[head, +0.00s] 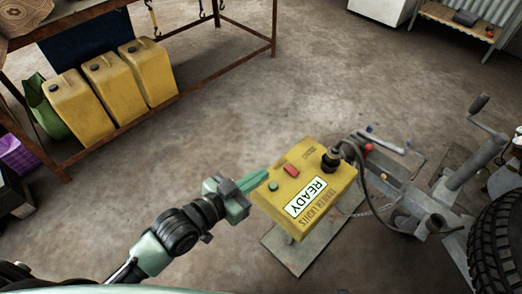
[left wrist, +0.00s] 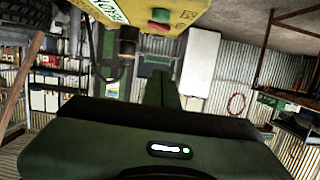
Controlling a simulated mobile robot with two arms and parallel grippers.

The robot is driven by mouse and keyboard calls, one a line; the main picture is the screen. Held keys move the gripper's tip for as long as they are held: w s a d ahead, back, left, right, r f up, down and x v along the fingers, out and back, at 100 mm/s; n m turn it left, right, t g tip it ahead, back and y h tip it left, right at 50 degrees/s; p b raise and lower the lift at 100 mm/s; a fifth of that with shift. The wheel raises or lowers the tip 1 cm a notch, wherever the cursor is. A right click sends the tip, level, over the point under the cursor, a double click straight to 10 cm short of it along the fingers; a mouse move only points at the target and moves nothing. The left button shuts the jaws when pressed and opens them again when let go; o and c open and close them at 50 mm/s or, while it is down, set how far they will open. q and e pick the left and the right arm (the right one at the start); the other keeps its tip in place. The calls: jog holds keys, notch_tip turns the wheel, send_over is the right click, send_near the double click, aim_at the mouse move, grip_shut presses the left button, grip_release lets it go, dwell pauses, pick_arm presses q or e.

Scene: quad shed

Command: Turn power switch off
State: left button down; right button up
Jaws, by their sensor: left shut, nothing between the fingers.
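A yellow control box (head: 318,178) with a white READY label (head: 306,197) sits on a grey stand. On its top face are a red switch (head: 291,170), a green button (head: 272,186) and a black plug (head: 331,158) with a cable. My left gripper (head: 262,178) is shut and empty. Its fingertips are just left of the box edge by the green button; I cannot tell whether they touch. In the left wrist view the box (left wrist: 190,12) fills the top, with the red switch (left wrist: 161,15) and green button (left wrist: 158,27) beyond the fingers (left wrist: 160,88). My right gripper is out of view.
A grey trailer hitch (head: 400,190) with a crank and a black tyre (head: 498,235) stand right of the box. A rack (head: 190,93) with yellow canisters (head: 145,72) is at the upper left. The concrete floor between is clear.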

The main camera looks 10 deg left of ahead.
pick_arm(q)
jog(key=s+a+f+n+g+y+p, duration=0.2)
jog(key=s+a+f+g+y+p, duration=0.2)
jog(key=s+f, duration=0.5)
jog(key=s+a+f+n+g+y+p, duration=0.3)
jog(key=s+a+f+p, duration=0.6)
jog(key=f, duration=0.4)
jog(key=g+y, duration=0.1)
jog(key=g, duration=0.1)
jog(key=shift+s+a+g+y, duration=0.2)
jog(key=shift+g+y, duration=0.2)
